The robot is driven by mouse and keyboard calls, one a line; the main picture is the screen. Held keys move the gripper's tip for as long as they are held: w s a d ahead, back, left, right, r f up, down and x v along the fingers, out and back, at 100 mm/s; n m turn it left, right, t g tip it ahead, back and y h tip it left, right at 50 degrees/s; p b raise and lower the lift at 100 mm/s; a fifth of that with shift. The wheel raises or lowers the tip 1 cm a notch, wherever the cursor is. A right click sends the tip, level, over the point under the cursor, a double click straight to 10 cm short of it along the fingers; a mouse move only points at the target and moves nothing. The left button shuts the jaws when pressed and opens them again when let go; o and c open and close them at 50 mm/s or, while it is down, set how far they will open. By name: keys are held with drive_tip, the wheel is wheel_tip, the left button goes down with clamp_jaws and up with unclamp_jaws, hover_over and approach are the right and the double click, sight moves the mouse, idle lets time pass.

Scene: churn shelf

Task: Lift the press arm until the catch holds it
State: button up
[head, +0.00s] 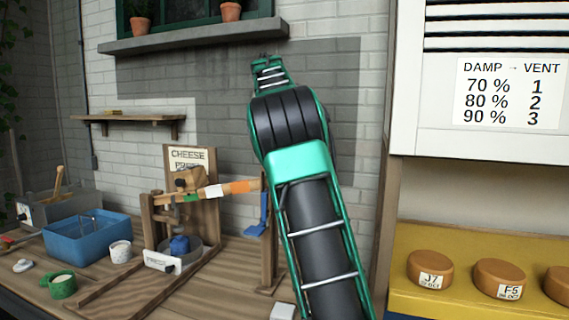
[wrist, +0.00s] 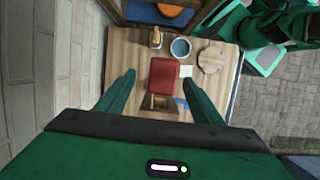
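The cheese press (head: 206,215) stands on the wooden bench at left in the head view. Its press arm (head: 238,187), banded orange and white, runs nearly level from the press frame to a wooden post (head: 269,245) at right. A blue piece, seemingly the catch (head: 263,215), sits on this post; my arm stands close in front, and I cannot tell whether it touches the press arm. My gripper (wrist: 158,64) has its two green fingers spread in the wrist view, with nothing held between them. In the head view my arm reaches up, away from the press.
The wrist view shows another wooden top with a red block (wrist: 165,82) and a blue bowl (wrist: 180,48). Cheeses sit on a yellow shelf (head: 450,308) at right.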

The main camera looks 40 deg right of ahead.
drive_tip(key=shift+w+a+f, duration=0.15)
drive_tip(key=shift+w+a, duration=0.05)
drive_tip(key=shift+a, duration=0.05)
drive_tip(key=c, duration=0.5)
drive_tip(key=shift+s, duration=0.4)
drive_tip(key=c, duration=0.5)
drive_tip(key=shift+m+t+y, duration=0.4)
drive_tip(key=shift+m+t, duration=0.1)
drive_tip(key=shift+m, duration=0.4)
drive_tip(key=s, duration=0.1)
drive_tip(key=s+d+f, duration=0.1)
drive_tip(key=s, duration=0.1)
drive_tip(key=s+f, duration=0.1)
drive_tip(key=shift+s+d+f, duration=0.1)
drive_tip(key=shift+s+d, duration=0.1)
drive_tip(key=shift+s, duration=0.2)
clamp_jaws()
drive_tip(key=s+a+f+m+t, duration=0.1)
drive_tip(key=s+a+f+m, duration=0.4)
drive_tip(key=s+f, duration=0.7)
drive_tip(key=s+a+f+m+t+y, duration=0.1)
drive_tip(key=s+a+f+m, duration=0.4)
drive_tip(key=s+a+f, duration=0.5)
drive_tip(key=s+f, duration=0.3)
drive_tip(key=f, duration=0.1)
drive_tip(key=shift+s+a+f+m, duration=0.2)
drive_tip(key=shift+f+m, duration=0.1)
drive_tip(key=shift+f, duration=0.1)
